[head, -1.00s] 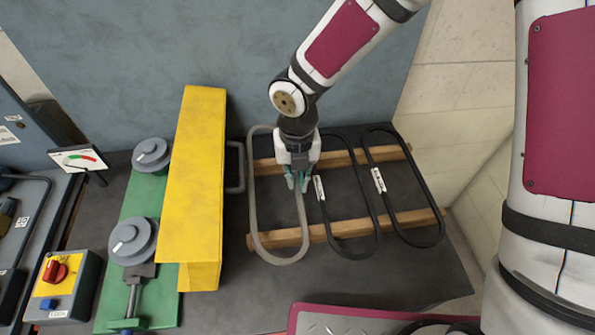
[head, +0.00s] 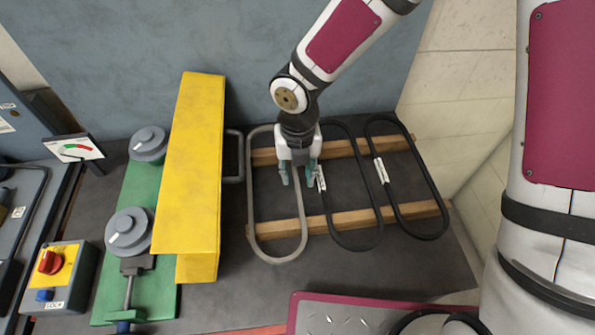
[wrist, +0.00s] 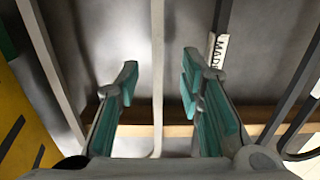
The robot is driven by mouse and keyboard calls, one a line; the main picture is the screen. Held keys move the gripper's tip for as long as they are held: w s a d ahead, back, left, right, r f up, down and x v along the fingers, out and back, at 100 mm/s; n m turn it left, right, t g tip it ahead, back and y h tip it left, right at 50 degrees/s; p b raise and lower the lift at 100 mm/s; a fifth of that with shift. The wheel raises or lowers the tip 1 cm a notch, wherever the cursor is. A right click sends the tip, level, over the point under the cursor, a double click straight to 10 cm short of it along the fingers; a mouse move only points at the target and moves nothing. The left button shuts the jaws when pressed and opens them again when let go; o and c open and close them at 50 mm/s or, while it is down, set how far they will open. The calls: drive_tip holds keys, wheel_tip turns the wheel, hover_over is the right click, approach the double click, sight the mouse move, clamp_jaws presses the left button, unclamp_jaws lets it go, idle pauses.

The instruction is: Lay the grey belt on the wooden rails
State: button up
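The grey belt (head: 252,205) is a long loop lying across two wooden rails, at the left end of a row of belts. The far rail (head: 338,149) and near rail (head: 350,220) run beneath it. My gripper (head: 298,175) is over the belt's right strand, between the rails. In the wrist view my gripper (wrist: 157,88) is open, its teal-padded fingers apart on either side of the grey belt's right strand (wrist: 157,45), with gaps on both sides. My gripper hides the upper part of that strand in the head view.
Two black belts, one in the middle (head: 375,210) and one at right (head: 430,195), lie on the same rails with white labels. A yellow guard (head: 192,165) with a grey handle (head: 233,157) stands close left. Grey pulleys (head: 129,231) sit on a green plate beyond it.

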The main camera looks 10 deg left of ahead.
wheel_tip(320, 180, up, 12)
idle(0.6)
drive_tip(key=s+d+r+m+t+h, duration=0.1)
drive_tip(key=s+d+r+m, duration=0.1)
drive_tip(key=d+r+m, duration=0.5)
drive_tip(key=s+d+r+m+t+h, duration=0.1)
drive_tip(key=s+d+r+m, duration=0.15)
drive_tip(key=d+m, duration=0.8)
drive_tip(key=s+d+r+m+t+y, duration=0.1)
drive_tip(key=s+m, duration=0.4)
drive_tip(key=m, duration=0.5)
drive_tip(key=s+d+r+m+t+y, duration=0.1)
drive_tip(key=s+d+r+m, duration=0.3)
drive_tip(key=m, duration=0.7)
drive_tip(key=shift+s+d+r, duration=0.3)
drive_tip(key=shift+s+d, duration=0.5)
drive_tip(key=shift+s, duration=0.25)
drive_tip(key=shift+m, duration=0.25)
